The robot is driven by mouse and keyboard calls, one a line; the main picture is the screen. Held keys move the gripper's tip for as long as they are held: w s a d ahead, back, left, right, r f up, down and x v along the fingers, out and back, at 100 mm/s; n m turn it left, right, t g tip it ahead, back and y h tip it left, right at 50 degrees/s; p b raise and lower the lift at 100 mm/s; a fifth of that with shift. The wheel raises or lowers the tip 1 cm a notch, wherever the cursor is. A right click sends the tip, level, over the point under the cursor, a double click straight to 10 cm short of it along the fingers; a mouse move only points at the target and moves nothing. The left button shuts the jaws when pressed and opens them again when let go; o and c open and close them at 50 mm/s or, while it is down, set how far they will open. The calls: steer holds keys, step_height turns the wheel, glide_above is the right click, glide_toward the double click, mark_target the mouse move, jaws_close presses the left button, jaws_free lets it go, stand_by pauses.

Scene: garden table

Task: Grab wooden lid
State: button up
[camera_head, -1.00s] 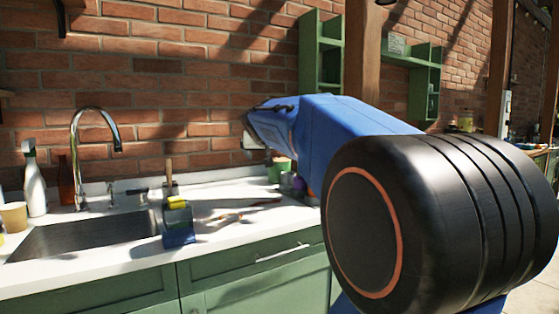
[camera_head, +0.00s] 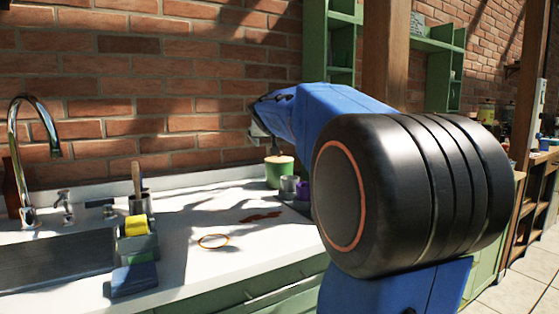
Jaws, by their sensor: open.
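A green canister (camera_head: 279,176) stands at the back of the white counter. A pale round wooden lid (camera_head: 280,159) sits on its top. My gripper (camera_head: 263,142) is at the end of my blue arm, just above and slightly left of the lid. It looks open and empty, small in the view, and a gap to the lid cannot be judged exactly. My arm covers what lies to the right of the canister.
Two small cups, one grey (camera_head: 289,187) and one purple (camera_head: 303,190), stand right beside the canister. A sponge caddy (camera_head: 138,240), sink (camera_head: 55,262) and faucet (camera_head: 32,150) are at left. The brick wall is close behind.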

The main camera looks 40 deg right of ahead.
glide_toward(279, 158)
steer(key=w+d, duration=0.3)
steer(key=shift+f+x, duration=0.25)
steer(key=shift+x, duration=2.25)
steer(key=shift+s, duration=0.1)
steer(key=c, duration=0.8)
